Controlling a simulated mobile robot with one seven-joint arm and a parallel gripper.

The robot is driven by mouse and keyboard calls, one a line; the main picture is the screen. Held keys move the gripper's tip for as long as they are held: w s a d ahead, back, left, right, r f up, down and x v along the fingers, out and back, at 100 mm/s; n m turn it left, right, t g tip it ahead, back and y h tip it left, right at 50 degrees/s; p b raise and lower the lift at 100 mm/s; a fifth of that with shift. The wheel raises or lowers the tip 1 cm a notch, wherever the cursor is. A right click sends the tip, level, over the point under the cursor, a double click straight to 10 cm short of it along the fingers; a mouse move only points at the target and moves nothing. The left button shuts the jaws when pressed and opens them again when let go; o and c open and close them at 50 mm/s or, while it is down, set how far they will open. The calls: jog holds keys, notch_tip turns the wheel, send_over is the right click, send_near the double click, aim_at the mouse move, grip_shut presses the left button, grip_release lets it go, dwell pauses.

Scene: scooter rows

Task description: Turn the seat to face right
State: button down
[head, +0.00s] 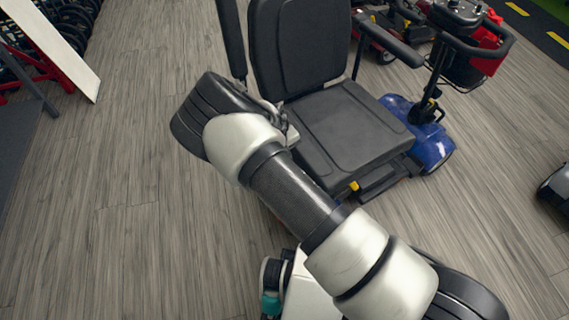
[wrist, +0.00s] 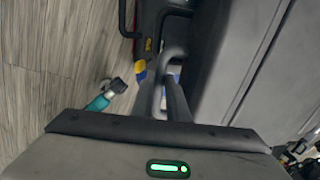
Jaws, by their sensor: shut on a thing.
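The black padded seat (head: 345,125) has its backrest at the upper left and its cushion's front edge toward the lower right in the head view. It sits on a scooter with a blue body (head: 432,145). The left armrest (head: 232,40) is raised and the right armrest (head: 388,38) is lowered. My gripper (head: 287,125) is at the cushion's left side, partly hidden by my wrist. In the wrist view my gripper (wrist: 170,75) is shut at the seat's edge, with the seat (wrist: 240,60) on the right. The exact contact is hard to see.
The scooter's handlebar column (head: 436,75) stands right of the seat. A white ramp-like panel (head: 60,45) is at the upper left. The wood floor at left is clear.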

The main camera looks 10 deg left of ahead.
jog(key=shift+w+a+r, duration=0.1)
jog(key=shift+w+a, duration=0.15)
jog(key=shift+a, duration=0.05)
jog(key=c, duration=1.7)
grip_release()
jog(key=shift+s+r, duration=0.1)
jog(key=shift+r, duration=0.05)
jog(key=r+p, duration=0.1)
jog(key=r, duration=0.4)
jog(key=s+a+r+p, duration=0.1)
jog(key=r, duration=0.5)
jog(key=s+a+r+p, duration=0.1)
jog(key=r+p, duration=0.1)
jog(key=r, duration=0.3)
jog(key=shift+s+a+r, duration=0.15)
jog(key=shift+r, duration=0.2)
